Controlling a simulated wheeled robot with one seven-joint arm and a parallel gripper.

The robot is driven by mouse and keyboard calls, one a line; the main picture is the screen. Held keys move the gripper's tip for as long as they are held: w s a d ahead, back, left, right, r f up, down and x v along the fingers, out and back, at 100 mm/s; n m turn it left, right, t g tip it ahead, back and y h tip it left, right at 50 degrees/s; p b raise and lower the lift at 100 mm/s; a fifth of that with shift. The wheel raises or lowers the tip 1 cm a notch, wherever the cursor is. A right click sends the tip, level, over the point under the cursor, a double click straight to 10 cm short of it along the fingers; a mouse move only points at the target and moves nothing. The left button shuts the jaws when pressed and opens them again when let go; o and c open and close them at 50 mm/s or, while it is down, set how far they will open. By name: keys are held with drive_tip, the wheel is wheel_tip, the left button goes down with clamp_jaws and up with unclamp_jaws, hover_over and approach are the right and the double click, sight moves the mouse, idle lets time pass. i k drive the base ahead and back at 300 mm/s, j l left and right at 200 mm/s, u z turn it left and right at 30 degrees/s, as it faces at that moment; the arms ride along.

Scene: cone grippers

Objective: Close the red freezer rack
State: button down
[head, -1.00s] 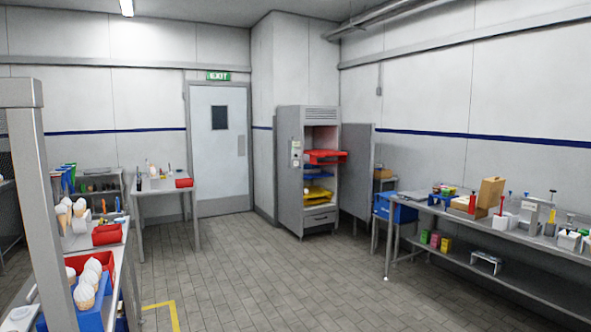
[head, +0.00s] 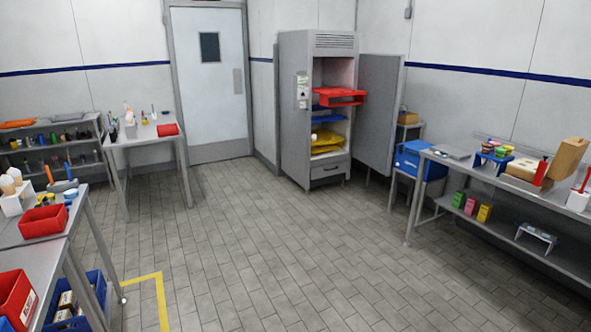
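The red freezer rack (head: 340,97) is in the upper part of an upright grey freezer (head: 296,120) against the far wall. The rack sticks out past the front of the cabinet, pulled out to the right. The freezer door (head: 378,118) stands wide open to the right. Below the red rack, a blue rack (head: 328,118) and a yellow rack (head: 327,143) sit inside the cabinet. My gripper is not in view.
Open tiled floor (head: 260,240) lies between me and the freezer. A steel bench (head: 500,207) runs along the right, with a blue box (head: 418,160) near its far end. Tables stand at left, with a red bin (head: 43,221) on one. A yellow floor line (head: 161,300) is at lower left.

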sight(335, 96)
drive_tip(key=i, duration=6.1)
